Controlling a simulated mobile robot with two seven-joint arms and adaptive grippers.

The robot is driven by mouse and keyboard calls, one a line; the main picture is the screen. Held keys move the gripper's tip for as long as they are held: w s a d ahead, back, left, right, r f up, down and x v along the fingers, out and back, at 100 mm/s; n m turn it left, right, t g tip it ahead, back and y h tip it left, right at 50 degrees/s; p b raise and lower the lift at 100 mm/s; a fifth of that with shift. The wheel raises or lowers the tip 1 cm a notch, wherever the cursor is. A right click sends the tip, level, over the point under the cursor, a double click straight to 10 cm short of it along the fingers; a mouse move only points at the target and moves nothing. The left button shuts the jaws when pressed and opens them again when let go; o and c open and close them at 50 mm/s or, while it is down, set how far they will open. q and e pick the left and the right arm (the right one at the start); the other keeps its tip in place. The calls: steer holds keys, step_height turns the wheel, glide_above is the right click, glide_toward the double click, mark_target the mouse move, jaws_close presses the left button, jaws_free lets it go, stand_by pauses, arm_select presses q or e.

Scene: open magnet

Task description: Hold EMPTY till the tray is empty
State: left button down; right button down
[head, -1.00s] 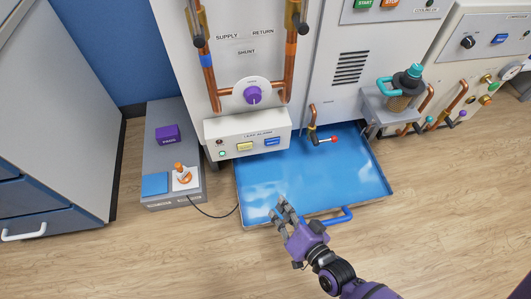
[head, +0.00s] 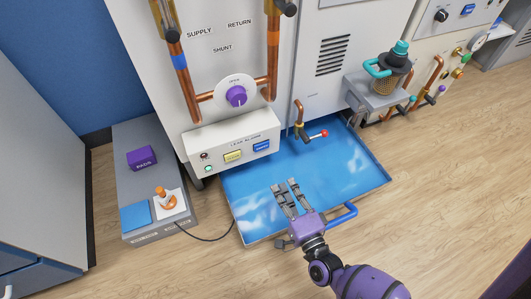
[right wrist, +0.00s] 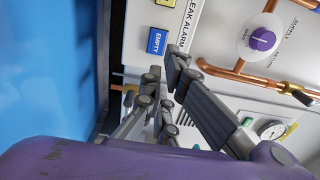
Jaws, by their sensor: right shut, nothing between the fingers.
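The blue EMPTY button (head: 261,146) sits at the right of the white leak alarm panel (head: 222,147) on the cabinet front. It also shows in the right wrist view (right wrist: 157,42), beyond the fingers and apart from them. The tray (head: 246,241) lies on the floor below the panel, with a glossy blue surface; I cannot tell how much liquid is in it. My right gripper (head: 286,187) is shut and empty, over the tray's front part, with its fingers pointing toward the cabinet. My left gripper is not in view.
A yellow button (head: 233,156) sits just left of EMPTY. A purple knob (head: 236,97) and copper pipes are above the panel. A grey box (head: 125,193) with an orange joystick (head: 165,197) stands left.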

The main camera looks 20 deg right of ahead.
steer(key=shift+w, duration=0.1)
steer(key=b, duration=0.3)
glide_toward(262, 146)
steer(key=w, duration=0.5)
steer(key=shift+w, duration=0.85)
